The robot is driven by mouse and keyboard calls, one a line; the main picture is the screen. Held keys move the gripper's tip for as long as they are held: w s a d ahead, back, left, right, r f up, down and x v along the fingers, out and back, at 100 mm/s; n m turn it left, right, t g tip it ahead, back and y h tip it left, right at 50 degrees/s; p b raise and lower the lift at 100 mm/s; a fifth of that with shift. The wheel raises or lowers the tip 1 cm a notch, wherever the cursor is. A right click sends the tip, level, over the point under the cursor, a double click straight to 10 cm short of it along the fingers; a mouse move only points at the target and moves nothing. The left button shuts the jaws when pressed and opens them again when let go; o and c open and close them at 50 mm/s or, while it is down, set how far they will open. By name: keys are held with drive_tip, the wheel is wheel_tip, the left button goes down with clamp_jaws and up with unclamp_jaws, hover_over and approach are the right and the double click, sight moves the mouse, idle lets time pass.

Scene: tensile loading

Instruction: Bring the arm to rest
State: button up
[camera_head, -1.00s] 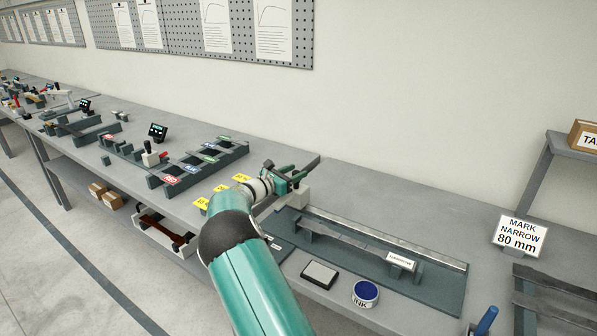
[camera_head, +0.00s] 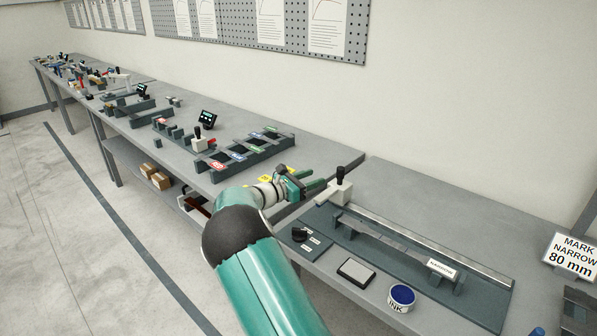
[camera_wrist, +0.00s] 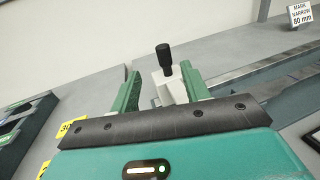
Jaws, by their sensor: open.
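My teal arm reaches forward from the bottom of the head view. My gripper (camera_head: 318,183) is over the bench, at the left end of the dark marking fixture (camera_head: 490,316). In the wrist view my gripper (camera_wrist: 160,92) shows two green fingers spread apart with nothing held between them. A pale block with a black knob (camera_head: 341,185) stands just right of the fingertips in the head view. In the wrist view this knobbed block (camera_wrist: 170,82) appears beyond and between the fingers; I cannot tell whether they touch it.
An ink pot (camera_head: 401,297) and a stamp pad (camera_head: 356,271) lie at the bench's front edge. A rack with coloured labels (camera_head: 245,152) stands left of my gripper. A sign reading "MARK NARROW 80 mm" (camera_head: 573,256) is at the right. Bare bench lies behind the fixture.

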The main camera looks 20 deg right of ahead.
drive_tip(key=s+a+r+m+g+y, duration=0.1)
drive_tip(key=s+r+m+y, duration=0.3)
drive_tip(key=s, duration=0.4)
drive_tip(key=s+a+r+m+g+y, duration=0.1)
drive_tip(key=s+a+m+y, duration=0.1)
drive_tip(key=s+m+y, duration=0.45)
drive_tip(key=s+a+r+m+t+y, duration=0.1)
drive_tip(key=s+a+m+t+y, duration=0.1)
drive_tip(key=s+a, duration=0.8)
drive_tip(key=s+a+r+m+t+y, duration=0.2)
drive_tip(key=s+a+m+y, duration=0.3)
drive_tip(key=s+a, duration=0.6)
drive_tip(key=s+m, duration=0.2)
drive_tip(key=s, duration=0.4)
drive_tip(key=shift+r+t, duration=0.3)
drive_tip(key=shift+t, duration=0.1)
drive_tip(key=shift+s, duration=0.1)
